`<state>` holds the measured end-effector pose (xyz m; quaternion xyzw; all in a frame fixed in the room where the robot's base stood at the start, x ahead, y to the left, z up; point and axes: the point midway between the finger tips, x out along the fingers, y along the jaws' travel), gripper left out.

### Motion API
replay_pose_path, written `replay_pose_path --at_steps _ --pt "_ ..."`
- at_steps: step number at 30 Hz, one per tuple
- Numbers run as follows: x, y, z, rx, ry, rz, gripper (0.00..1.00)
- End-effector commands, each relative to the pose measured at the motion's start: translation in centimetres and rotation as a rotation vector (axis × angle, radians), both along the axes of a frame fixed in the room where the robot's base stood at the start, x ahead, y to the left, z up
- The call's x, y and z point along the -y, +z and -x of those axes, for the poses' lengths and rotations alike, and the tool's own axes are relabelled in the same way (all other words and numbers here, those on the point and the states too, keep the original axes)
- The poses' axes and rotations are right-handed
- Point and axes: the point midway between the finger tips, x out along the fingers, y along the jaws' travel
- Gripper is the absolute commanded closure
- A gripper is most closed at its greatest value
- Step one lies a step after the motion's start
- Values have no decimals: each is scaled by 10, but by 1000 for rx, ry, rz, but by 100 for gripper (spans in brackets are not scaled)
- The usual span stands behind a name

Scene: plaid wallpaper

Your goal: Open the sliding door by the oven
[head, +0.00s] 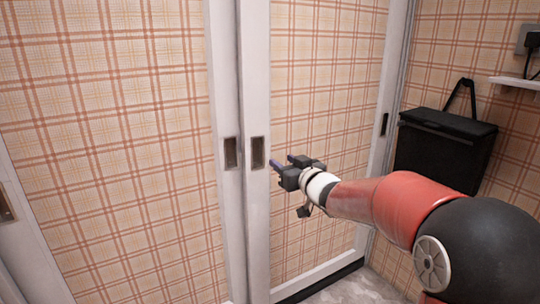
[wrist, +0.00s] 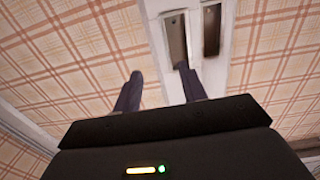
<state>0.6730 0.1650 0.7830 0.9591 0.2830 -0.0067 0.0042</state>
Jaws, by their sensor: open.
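Two white-framed sliding door panels with plaid faces, a left one (head: 110,130) and a right one (head: 320,120), meet near the middle of the head view. Each has a recessed pull on its meeting edge: the left pull (head: 231,153) and the right pull (head: 258,152). My gripper (head: 280,162) is open and empty, just right of the right pull, with its fingers pointing at the door. In the wrist view, one fingertip of my gripper (wrist: 159,72) overlaps the lower end of the nearer pull (wrist: 174,38); I cannot tell whether it touches. No oven is in view.
A black box with a strap (head: 445,145) hangs on or stands against the right wall. A white shelf (head: 515,82) and a socket with a plug are above it. Another dark pull (head: 384,124) is on the right door's far edge. Some floor (head: 355,288) is clear below.

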Motion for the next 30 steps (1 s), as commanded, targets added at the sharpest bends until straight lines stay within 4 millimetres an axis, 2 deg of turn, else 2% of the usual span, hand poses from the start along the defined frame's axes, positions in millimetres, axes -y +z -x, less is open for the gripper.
replay_pose_path --at_steps 5,15,20,27,28,30 --pt "-14 0 -15 11 26 -14 58" --pt "-42 0 -57 10 21 -13 58" --pt "-47 -1 -65 9 19 -11 58" --pt "-47 -1 -66 9 19 -11 58" --pt "-47 -1 -66 9 19 -11 60" --pt "-47 -1 -66 9 19 -11 69"
